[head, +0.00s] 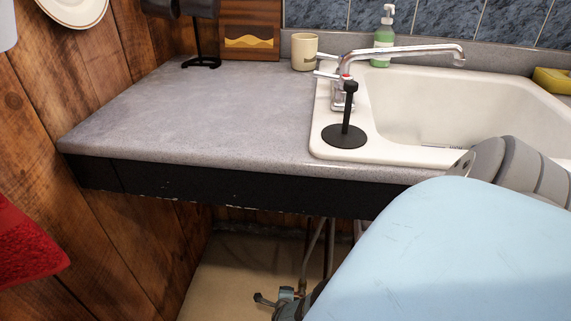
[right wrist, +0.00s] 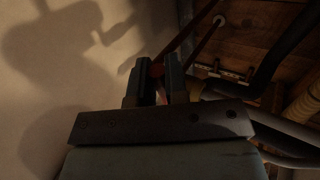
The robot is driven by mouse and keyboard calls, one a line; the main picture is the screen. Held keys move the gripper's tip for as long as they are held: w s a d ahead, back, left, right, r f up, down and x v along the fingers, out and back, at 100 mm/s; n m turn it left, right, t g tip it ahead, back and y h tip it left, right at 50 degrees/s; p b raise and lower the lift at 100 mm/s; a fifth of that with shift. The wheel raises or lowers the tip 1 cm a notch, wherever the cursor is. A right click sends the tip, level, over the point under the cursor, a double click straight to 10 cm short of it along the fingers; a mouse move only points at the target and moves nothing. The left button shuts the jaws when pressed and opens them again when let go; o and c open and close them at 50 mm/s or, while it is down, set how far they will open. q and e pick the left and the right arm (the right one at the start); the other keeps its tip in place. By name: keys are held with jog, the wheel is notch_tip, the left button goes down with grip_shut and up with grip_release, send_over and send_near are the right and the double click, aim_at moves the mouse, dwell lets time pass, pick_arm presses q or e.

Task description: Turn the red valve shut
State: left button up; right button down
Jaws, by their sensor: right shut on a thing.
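My right gripper (head: 288,295) is low under the counter in the head view, at the bottom edge beside a thin pipe (head: 307,260). In the right wrist view its two fingers (right wrist: 157,75) are closed around a small dark red piece, the red valve (right wrist: 157,70), which shows between the fingertips. Most of the valve is hidden by the fingers, and the view is dim, so how far it is turned cannot be told. In the head view no red of the valve can be made out. My left gripper is in neither view.
The grey counter (head: 210,100) with its dark front edge overhangs the work spot. The white sink (head: 460,115) and faucet (head: 400,52) are above. Dark pipes (right wrist: 275,55) run close to the right of the fingers. A wooden wall (head: 110,80) bounds the left.

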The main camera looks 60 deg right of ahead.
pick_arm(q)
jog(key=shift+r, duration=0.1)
pick_arm(e)
jog(key=shift+d, duration=0.15)
jog(key=c, duration=1.1)
grip_release()
jog(key=shift+c, duration=0.2)
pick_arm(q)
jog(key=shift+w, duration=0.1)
